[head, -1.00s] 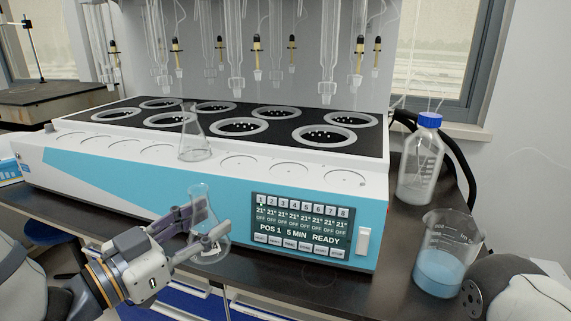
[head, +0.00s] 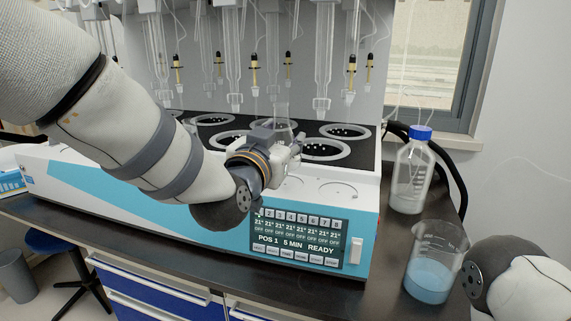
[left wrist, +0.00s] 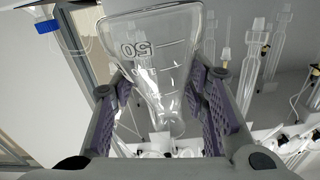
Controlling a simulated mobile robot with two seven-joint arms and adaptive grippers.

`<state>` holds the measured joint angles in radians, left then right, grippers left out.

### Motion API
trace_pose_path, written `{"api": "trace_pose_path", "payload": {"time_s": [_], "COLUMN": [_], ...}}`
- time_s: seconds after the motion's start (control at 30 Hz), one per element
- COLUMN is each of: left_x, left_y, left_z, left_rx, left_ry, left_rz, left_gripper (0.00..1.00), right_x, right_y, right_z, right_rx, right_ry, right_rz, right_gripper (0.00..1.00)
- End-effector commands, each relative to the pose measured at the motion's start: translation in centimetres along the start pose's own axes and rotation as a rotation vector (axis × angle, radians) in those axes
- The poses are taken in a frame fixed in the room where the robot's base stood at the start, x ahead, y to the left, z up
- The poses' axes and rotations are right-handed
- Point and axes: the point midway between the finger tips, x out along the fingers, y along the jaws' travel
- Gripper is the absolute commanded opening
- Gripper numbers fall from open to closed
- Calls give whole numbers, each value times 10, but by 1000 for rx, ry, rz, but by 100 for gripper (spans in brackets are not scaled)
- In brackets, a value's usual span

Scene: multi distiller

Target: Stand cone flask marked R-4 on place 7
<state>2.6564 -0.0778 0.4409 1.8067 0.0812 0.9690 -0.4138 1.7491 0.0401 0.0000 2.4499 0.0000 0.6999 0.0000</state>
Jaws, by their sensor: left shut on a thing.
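My left gripper (head: 288,142) reaches in from the left and is shut on a clear cone flask (head: 282,112), over the white and blue heater unit. The flask is upright in the head view, its lower part partly covered by the gripper. In the left wrist view the flask (left wrist: 160,62) sits between the purple-lined fingers (left wrist: 165,100), with an inverted "50" mark. No R-4 mark is readable. Round places line the unit's front ledge; bare ones (head: 338,189) show right of my wrist. No place number is readable. My right gripper is out of view.
Ringed heating wells (head: 325,150) lie behind the ledge, with glass columns (head: 323,60) hanging above them. A blue-capped bottle (head: 410,180) and a beaker of blue liquid (head: 432,275) stand to the right. My left arm hides the ledge's left part.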

Motion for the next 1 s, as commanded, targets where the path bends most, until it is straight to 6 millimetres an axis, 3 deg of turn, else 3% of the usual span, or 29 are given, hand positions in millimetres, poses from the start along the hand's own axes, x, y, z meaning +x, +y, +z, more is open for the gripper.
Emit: {"api": "trace_pose_path", "payload": {"time_s": [0.03, 0.23, 0.4, 0.67, 0.7, 0.77, 0.8, 1.0], "left_x": [6, 20, 19, 18, 18, 18, 18, 18], "left_y": [1, 4, 7, 7, 7, 7, 7, 7], "left_z": [10, 23, 51, 50, 51, 50, 50, 50], "left_rx": [-1, 0, 1, 2, 3, 3, 3, 2], "left_ry": [-2, 4, 5, 9, 9, 9, 9, 9], "left_rz": [0, -1, -1, -1, -1, -1, -1, -2], "left_gripper": [0, 0, 0, 0, 43, 56, 61, 61], "right_x": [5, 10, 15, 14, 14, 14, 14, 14], "right_y": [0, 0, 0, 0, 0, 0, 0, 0], "right_z": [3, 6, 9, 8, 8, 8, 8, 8], "right_rx": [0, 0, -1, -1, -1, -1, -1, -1], "right_ry": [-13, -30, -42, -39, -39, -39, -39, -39], "right_rz": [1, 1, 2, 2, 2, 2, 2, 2], "right_gripper": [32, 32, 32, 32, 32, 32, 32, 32]}}
